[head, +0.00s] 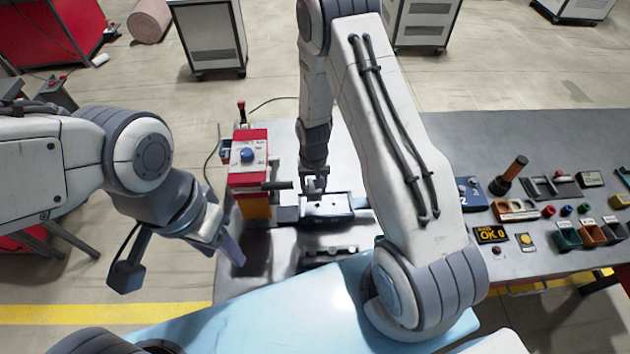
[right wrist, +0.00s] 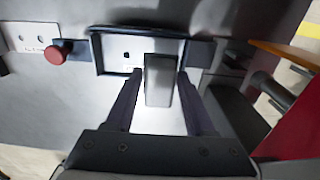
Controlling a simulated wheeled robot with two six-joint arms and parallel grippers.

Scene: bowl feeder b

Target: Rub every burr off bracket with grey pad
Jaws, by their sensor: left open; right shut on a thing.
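My right gripper (head: 316,190) is over the fixture at the table's left part. In the right wrist view its fingers (right wrist: 158,85) are shut on a grey block, the grey pad (right wrist: 160,92). A pale plate (right wrist: 113,51) with small dark marks lies in a dark-rimmed frame (right wrist: 94,50) just beyond the pad; it looks like the bracket. The pad overlaps its right part in the picture; I cannot tell whether they touch. Individual burrs are too small to make out. In the head view the frame (head: 327,217) is partly hidden by the right gripper.
A red box with a blue knob (head: 247,154) stands left of the fixture. A dark slotted part (head: 330,252) lies in front. A red button (right wrist: 56,55) sits beside the frame. Coloured bins (head: 567,236) and an "OK 0" display (head: 491,234) are at the right.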

